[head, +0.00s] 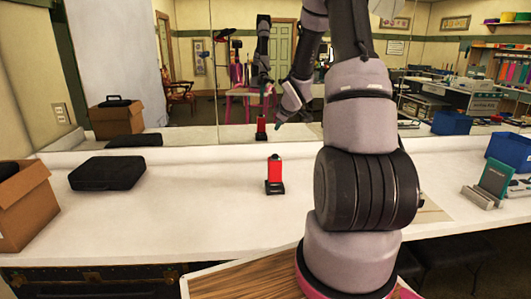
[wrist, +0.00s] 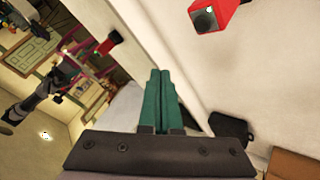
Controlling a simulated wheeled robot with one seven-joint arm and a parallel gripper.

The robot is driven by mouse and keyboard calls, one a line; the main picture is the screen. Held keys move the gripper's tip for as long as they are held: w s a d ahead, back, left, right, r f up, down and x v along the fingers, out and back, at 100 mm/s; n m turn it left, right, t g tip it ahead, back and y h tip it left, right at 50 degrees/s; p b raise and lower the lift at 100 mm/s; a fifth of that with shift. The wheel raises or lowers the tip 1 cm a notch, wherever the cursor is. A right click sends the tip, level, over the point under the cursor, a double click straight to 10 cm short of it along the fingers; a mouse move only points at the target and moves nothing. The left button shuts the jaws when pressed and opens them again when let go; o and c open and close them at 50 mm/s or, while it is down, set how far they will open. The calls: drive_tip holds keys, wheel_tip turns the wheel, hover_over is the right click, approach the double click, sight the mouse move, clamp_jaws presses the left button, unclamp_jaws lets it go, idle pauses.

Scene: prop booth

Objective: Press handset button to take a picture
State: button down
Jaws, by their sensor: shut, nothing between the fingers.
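The handset (head: 275,171) is red with a dark base and stands upright on the white counter in the middle of the head view. In the wrist view the red handset (wrist: 234,12) shows at the top edge, partly cut off, with a dark round button on its near end. My gripper (wrist: 161,72) has teal fingers that are pressed together and hold nothing. The fingers are apart from the handset, which shows to their upper right. In the head view my fingers are hard to make out.
A mirror (head: 185,105) behind the counter (head: 215,205) reflects the handset and my arm. A black case (head: 107,173) and a cardboard box (head: 28,205) are at the left. A teal object on a stand (head: 494,178) and a blue bin (head: 511,150) are at the right. Counter around the handset is clear.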

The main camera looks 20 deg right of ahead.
sight(277, 156)
drive_tip(key=shift+w+a+f, duration=0.1)
drive_tip(key=shift+w+f, duration=0.2)
drive_tip(key=shift+w, duration=0.15)
drive_tip(key=shift+f, duration=4.4)
drive_tip(key=shift+f, duration=0.4)
drive_tip(key=shift+f, duration=0.4)
drive_tip(key=shift+r, duration=0.8)
